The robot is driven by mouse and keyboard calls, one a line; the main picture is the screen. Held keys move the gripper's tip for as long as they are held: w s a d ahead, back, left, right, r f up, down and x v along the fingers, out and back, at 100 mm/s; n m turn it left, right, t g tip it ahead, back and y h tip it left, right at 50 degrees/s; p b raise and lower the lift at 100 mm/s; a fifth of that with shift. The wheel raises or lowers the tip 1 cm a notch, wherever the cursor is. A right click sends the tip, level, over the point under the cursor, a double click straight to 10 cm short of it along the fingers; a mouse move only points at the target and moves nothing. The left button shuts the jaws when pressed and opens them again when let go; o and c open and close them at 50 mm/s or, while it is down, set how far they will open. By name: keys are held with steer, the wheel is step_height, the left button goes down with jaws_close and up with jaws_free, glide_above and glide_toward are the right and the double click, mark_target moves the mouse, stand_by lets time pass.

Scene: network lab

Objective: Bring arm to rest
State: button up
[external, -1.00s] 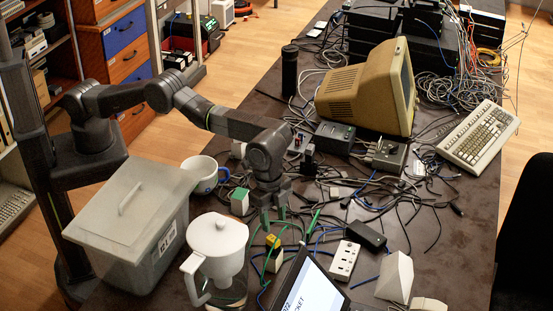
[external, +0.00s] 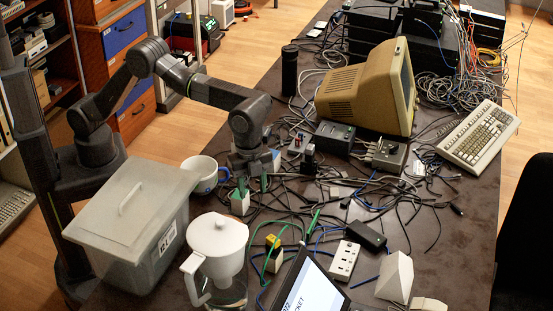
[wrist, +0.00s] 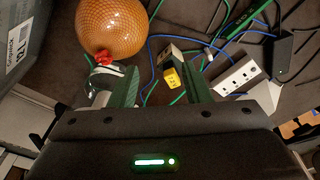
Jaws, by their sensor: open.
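My gripper (external: 252,185) hangs over the cluttered table, pointing down, with its green fingertips apart and nothing seen between them. It is just above or beside a small white-and-green block (external: 240,203); I cannot tell whether they touch. The wrist view shows my two fingers (wrist: 160,88) spread apart. The yellow-topped plug block (external: 273,241) stands on the table in front of the gripper, and it also shows in the wrist view (wrist: 172,78), beyond the gap between the fingers. My arm is bent, with its elbow raised.
A grey lidded bin (external: 130,215), a white-lidded jug (external: 217,240) and a white mug (external: 203,172) stand at the left. Cables cover the middle, around a power strip (external: 345,260) and a black adapter (external: 366,236). A beige monitor (external: 350,92) stands behind.

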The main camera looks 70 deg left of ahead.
steer(key=s+a+f+m+b, duration=0.2)
steer(key=s+a+m+b, duration=0.1)
steer(key=a, duration=0.7)
steer(key=s+a+f+m+b, duration=0.2)
steer(key=s+a+m+b, duration=0.1)
steer(key=s+a+b, duration=0.3)
steer(key=shift+s+a+f+m+g, duration=0.2)
steer(key=shift+s+a+m+g, duration=0.2)
steer(key=shift+s+a, duration=1.1)
steer(key=shift+w+a, duration=0.45)
